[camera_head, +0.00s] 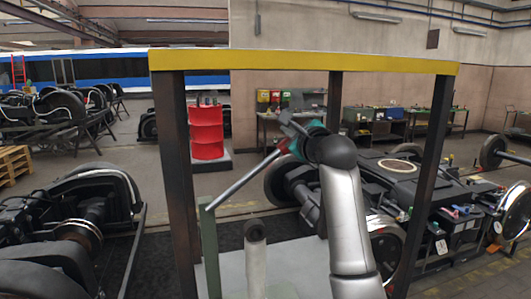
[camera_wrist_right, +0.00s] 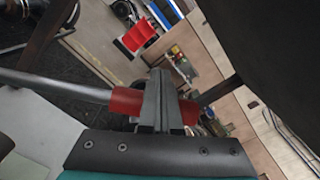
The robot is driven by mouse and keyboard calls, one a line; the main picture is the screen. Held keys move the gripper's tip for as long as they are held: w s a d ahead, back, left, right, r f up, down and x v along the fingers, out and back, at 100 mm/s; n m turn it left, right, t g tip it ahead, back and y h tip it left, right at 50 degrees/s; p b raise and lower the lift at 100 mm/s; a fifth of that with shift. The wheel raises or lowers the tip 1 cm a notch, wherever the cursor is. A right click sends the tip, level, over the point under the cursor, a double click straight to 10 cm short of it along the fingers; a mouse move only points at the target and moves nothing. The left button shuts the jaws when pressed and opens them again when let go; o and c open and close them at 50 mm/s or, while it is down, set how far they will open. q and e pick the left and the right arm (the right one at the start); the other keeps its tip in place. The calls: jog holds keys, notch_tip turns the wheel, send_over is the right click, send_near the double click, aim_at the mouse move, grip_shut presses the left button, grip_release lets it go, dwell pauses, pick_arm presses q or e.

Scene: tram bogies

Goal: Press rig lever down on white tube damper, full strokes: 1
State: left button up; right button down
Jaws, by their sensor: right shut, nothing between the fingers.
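The test rig's grey lever (camera_head: 245,181) slopes up to the right from a green post (camera_head: 209,245) in the head view. Its red grip (camera_wrist_right: 126,101) shows on both sides of my fingers in the wrist view. My right gripper (camera_head: 288,122) is at the lever's raised end, with its closed fingers (camera_wrist_right: 157,100) crossing in front of the red grip; nothing is between them. Whether they touch the grip I cannot tell. The white tube damper (camera_head: 256,262) stands upright inside the rig, below and right of the lever. My left gripper is out of view.
The rig's dark posts (camera_head: 176,150) and yellow top bar (camera_head: 300,62) frame the lever and my right arm. A bogie (camera_head: 400,178) stands behind on the right, another (camera_head: 75,235) at the left. A red drum (camera_head: 207,132) and workbenches (camera_head: 378,125) are farther back.

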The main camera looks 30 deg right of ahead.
jog(key=shift+s+d+f+b, duration=0.15)
jog(key=shift+d+f+b, duration=0.1)
jog(key=shift+d+f, duration=0.45)
jog(key=shift+s+d+f+b, duration=0.2)
jog(key=shift+d+f, duration=0.25)
jog(key=shift+f, duration=0.35)
jog(key=shift+s+d+f+b, duration=0.1)
jog(key=shift+d+f+b, duration=0.3)
jog(key=shift+f, duration=0.45)
jog(key=shift+s+d+f+b, duration=0.1)
jog(key=shift+d+f+b, duration=0.15)
jog(key=shift+d+f, duration=0.4)
jog(key=shift+a+f, duration=0.1)
jog(key=shift+f, duration=0.2)
